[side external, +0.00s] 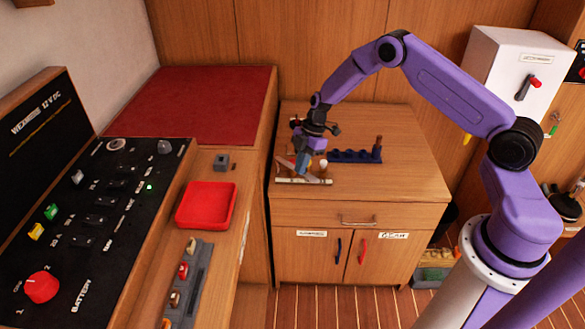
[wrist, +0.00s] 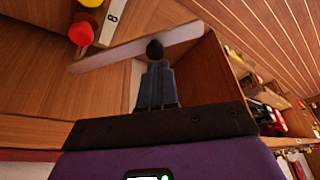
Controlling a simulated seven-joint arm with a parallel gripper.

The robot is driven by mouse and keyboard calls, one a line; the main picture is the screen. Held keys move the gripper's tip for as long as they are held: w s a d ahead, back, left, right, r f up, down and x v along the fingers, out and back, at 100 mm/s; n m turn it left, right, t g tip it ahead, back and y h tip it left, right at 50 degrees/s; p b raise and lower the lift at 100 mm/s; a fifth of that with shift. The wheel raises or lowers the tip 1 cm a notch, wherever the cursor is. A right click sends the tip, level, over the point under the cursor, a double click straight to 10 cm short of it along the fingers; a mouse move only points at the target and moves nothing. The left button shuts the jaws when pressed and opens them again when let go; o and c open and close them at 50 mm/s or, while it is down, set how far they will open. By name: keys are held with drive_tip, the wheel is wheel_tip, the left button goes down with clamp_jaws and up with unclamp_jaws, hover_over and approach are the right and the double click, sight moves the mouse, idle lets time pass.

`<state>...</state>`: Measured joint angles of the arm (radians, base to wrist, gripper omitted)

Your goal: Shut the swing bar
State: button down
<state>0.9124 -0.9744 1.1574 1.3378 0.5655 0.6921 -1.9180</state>
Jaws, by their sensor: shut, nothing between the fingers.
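My gripper (side external: 303,168) is low over the front left of the cabinet top, fingers pointing down. In the wrist view its two fingers (wrist: 156,86) are together with nothing between them. A long pale bar (wrist: 105,56) crosses the wrist view just beyond the fingertips. A round black knob (wrist: 155,49) shows right at the fingertips, in front of the bar; I cannot tell whether they touch it. In the side view a pale flat strip (side external: 318,182) lies near the cabinet's front edge, and a thin bar (side external: 284,163) slants beside the fingers, partly hidden. I cannot tell which is the swing bar.
A dark blue rack (side external: 350,156) with an upright peg (side external: 378,146) stands right of my gripper. A red knob (wrist: 81,33) and a plate marked 8 (wrist: 112,18) are near the bar. The cabinet top (side external: 415,175) is clear at the right. A red tray (side external: 206,226) sits left.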

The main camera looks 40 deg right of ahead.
drive_tip(key=w+d+n+g, duration=0.2)
drive_tip(key=d+n, duration=0.4)
drive_tip(key=d, duration=0.1)
drive_tip(key=shift+w+h, duration=0.25)
drive_tip(key=shift+h, duration=0.05)
drive_tip(key=shift+w+d, duration=0.1)
drive_tip(key=shift+d, duration=0.2)
